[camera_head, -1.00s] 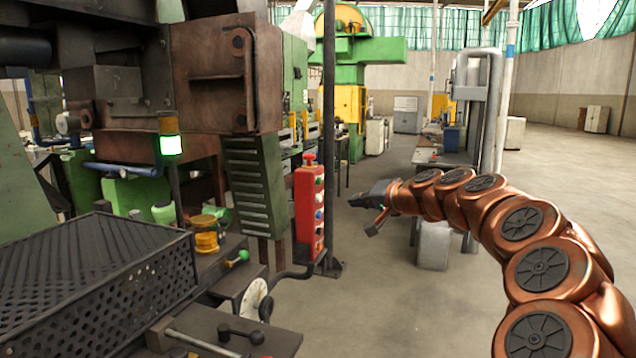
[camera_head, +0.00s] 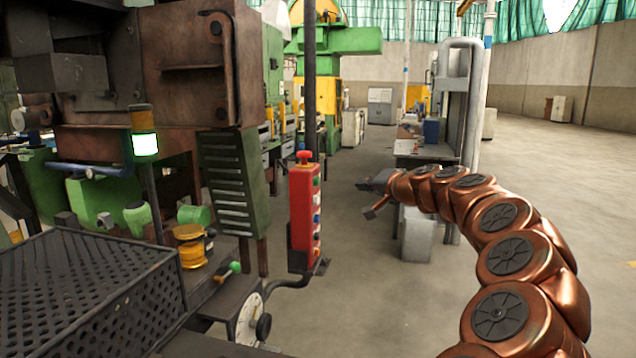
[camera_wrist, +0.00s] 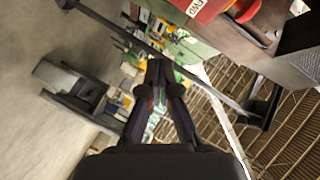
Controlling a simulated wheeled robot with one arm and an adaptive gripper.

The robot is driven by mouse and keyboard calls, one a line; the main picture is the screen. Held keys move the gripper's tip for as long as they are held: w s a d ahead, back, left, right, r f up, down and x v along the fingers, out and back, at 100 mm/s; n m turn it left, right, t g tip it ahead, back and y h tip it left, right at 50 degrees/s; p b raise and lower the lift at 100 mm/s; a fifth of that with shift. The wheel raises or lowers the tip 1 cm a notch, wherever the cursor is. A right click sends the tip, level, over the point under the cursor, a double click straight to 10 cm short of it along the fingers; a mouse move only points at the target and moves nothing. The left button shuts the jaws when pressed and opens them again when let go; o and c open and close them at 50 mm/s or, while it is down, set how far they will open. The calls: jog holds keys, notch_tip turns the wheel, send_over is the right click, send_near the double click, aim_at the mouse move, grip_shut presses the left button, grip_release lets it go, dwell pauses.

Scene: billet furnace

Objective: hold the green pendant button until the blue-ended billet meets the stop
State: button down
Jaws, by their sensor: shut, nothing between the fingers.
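The red pendant box (camera_head: 305,212) hangs upright left of my arm in the head view. A red mushroom knob is on its top and a column of small buttons runs down its right face. The green button (camera_head: 316,182) is near the top of that column. My gripper (camera_head: 368,187) is to the right of the pendant, apart from it, its fingers pointing left. In the wrist view my gripper (camera_wrist: 160,68) is shut and empty. Part of a red box (camera_wrist: 208,10) marked "FWD" shows at the top edge there. I cannot make out the blue-ended billet or the stop.
A dark vertical post (camera_head: 311,90) stands behind the pendant. A perforated black guard (camera_head: 85,285) and a dial (camera_head: 250,318) fill the lower left. A grey bench (camera_head: 425,153) stands beyond my arm. The floor to the right is open.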

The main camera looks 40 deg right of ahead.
aim_at(316, 181)
jog(key=w+a+p, duration=0.1)
jog(key=w+a, duration=0.4)
jog(key=w, duration=0.2)
dwell(0.3)
dwell(1.4)
jog(key=shift+w+a, duration=0.2)
jog(key=shift+w, duration=0.05)
